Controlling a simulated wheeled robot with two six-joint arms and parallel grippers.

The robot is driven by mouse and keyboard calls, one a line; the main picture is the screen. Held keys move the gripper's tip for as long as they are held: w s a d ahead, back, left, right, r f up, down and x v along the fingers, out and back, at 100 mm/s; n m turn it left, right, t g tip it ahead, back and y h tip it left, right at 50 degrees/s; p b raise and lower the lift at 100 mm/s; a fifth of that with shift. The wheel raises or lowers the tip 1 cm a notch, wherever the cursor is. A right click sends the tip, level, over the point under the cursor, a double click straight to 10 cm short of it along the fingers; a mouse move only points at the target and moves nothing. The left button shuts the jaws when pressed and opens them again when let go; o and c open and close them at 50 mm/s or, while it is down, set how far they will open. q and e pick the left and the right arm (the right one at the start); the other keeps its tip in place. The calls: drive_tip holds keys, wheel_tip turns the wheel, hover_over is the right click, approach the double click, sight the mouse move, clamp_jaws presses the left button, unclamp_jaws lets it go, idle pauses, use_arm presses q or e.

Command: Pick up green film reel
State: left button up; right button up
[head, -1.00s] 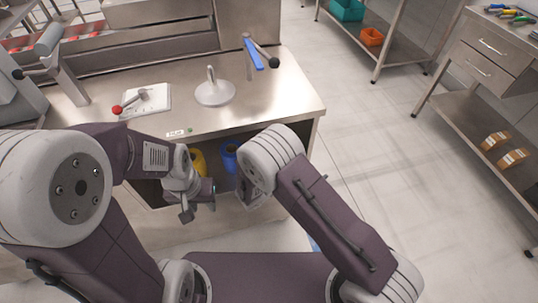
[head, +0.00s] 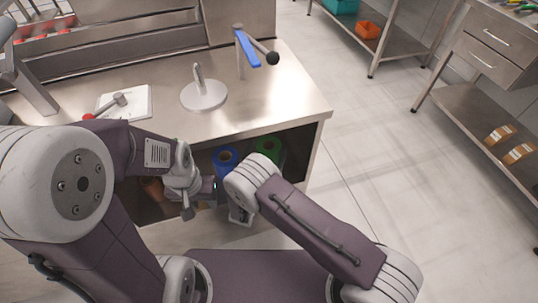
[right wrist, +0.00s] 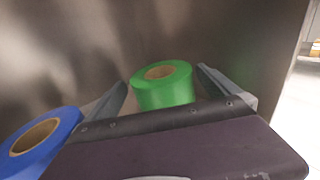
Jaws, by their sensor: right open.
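The green film reel (head: 268,147) stands inside the open shelf under the steel counter, right of the blue reel (head: 225,157). In the right wrist view the green reel (right wrist: 165,88) is upright with its brown core facing up. My right gripper (right wrist: 162,77) is open, with one finger on either side of the green reel in that view; whether they touch it I cannot tell. The gripper body hides the reel's lower part. My left gripper (head: 190,208) hangs in front of the shelf; its jaws are too small to read.
The blue reel also shows at lower left in the right wrist view (right wrist: 38,142). The counter top (head: 290,95) with a lever stand (head: 204,94) lies above the shelf. A metal side wall bounds the shelf at right. Open floor (head: 390,190) lies further right.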

sight(270, 143)
drive_tip(key=b+x, duration=0.1)
drive_tip(key=x, duration=0.4)
drive_tip(key=shift+d+f, duration=0.1)
drive_tip(key=shift+d, duration=0.05)
drive_tip(key=shift+s, duration=0.1)
drive_tip(key=c, duration=2)
